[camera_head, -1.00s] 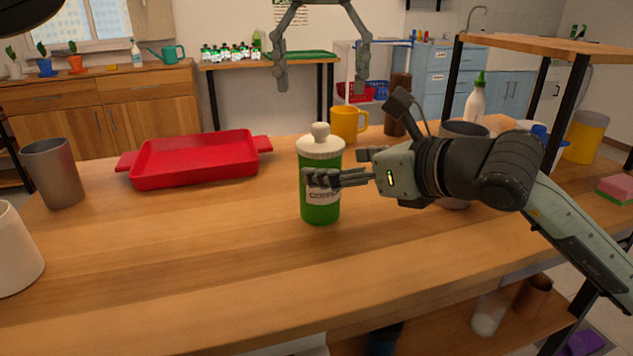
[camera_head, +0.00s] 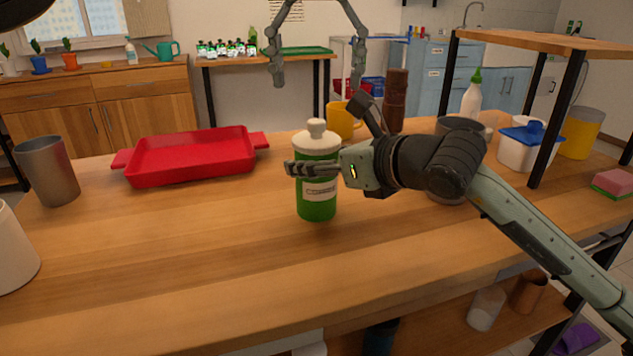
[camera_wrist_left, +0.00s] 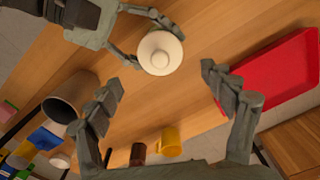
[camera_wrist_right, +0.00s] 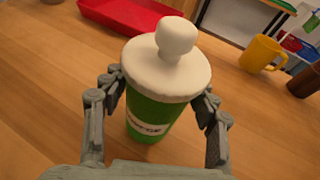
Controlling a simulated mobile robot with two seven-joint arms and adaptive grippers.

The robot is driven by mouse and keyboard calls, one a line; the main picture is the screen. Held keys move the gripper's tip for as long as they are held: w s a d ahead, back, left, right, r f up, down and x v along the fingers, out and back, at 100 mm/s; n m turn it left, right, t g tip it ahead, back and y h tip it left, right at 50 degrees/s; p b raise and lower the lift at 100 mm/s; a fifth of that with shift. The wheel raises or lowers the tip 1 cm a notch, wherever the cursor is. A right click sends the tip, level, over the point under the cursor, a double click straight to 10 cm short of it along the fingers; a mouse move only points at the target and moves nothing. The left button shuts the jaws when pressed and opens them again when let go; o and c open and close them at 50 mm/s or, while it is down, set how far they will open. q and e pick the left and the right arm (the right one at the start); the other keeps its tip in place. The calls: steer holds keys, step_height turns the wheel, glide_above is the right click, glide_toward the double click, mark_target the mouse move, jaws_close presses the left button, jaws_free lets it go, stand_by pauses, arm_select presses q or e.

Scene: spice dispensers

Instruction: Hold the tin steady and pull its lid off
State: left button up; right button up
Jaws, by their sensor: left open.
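The green tin (camera_head: 317,208), with a pale label, stands upright on the wooden table. Its white knobbed lid (camera_head: 318,142) sits on top. My right gripper (camera_wrist_right: 162,95) has its fingers on opposite sides of the tin's upper body, just below the lid; whether they press on it cannot be told. In the head view one finger crosses the tin's front above the label. My left gripper (camera_head: 317,75) is open and empty, above and behind the tin. The left wrist view shows the lid (camera_wrist_left: 160,52) beyond and outside its open fingers.
A red tray (camera_head: 190,157) lies left of the tin. A yellow mug (camera_head: 343,122) and a brown mill (camera_head: 395,100) stand behind it. A grey cup (camera_head: 48,170) is far left. A shelf (camera_head: 550,42) rises at right.

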mark_target(316, 120)
steer(key=c, duration=0.9)
arm_select(q)
steer(key=shift+o, duration=0.8)
arm_select(e)
steer(key=shift+c, duration=0.2)
arm_select(q)
steer(key=n, duration=0.4)
steer(key=shift+a+r, duration=0.15)
steer(key=shift+r, duration=0.25)
steer(key=n, duration=0.2)
steer(key=r+n, duration=0.1)
steer(key=n, duration=0.2)
steer(key=shift+s+a+h, duration=0.1)
steer(key=shift+a+h, duration=0.1)
steer(key=shift+h, duration=0.2)
steer(key=f+n, duration=0.3)
steer(key=n, duration=0.1)
steer(key=f+n, duration=0.3)
steer(key=n, duration=0.2)
steer(key=f+n+h, duration=0.1)
steer(key=f+n, duration=0.2)
steer(key=n, duration=0.1)
steer(key=shift+d+f+t, duration=0.15)
steer(key=shift+d+t, duration=0.15)
steer(key=shift+d, duration=0.05)
